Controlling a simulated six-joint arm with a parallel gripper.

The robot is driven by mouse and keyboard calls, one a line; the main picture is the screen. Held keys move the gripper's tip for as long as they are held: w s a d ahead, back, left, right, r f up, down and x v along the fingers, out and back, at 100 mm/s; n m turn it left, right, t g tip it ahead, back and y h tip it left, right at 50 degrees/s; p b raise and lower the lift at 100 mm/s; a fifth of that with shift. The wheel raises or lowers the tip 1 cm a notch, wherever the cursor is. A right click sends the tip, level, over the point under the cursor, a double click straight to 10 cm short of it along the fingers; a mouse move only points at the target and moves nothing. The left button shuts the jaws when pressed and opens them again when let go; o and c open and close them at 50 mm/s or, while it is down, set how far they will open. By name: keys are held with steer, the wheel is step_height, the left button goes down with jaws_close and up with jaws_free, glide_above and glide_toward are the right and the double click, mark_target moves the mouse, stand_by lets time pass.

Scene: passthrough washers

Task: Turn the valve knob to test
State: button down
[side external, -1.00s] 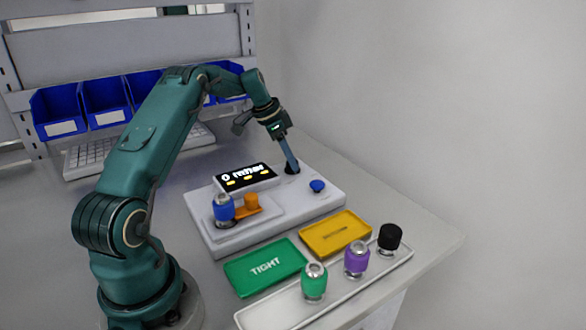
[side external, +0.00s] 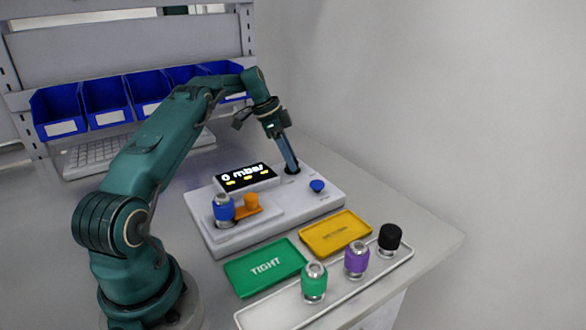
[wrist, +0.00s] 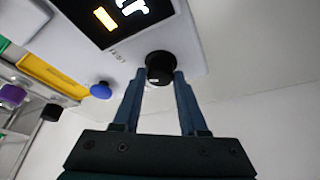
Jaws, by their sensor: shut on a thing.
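The valve knob (wrist: 160,67) is a black round knob on the pale test unit (side external: 325,203), at the back right of its top in the side view. My gripper (side external: 293,170) points down at the knob there and mostly hides it. In the wrist view my gripper (wrist: 160,76) has its two blue fingers on either side of the knob, shut on it. The display (side external: 246,177) on the unit is lit and reads "0 mbar". A blue coupling (side external: 223,208) stands upright on the unit next to an orange part (side external: 248,203).
A blue button (side external: 317,186) sits right of the knob. In front lie a green "TIGHT" tray (side external: 262,268) and a yellow tray (side external: 336,233). A white tray (side external: 262,318) holds green (side external: 314,285), purple (side external: 356,261) and black (side external: 389,238) pieces. Blue bins stand behind.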

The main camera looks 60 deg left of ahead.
mark_target(282, 170)
steer(key=shift+c, duration=2.2)
jaws_free()
steer(key=shift+v, duration=2.6)
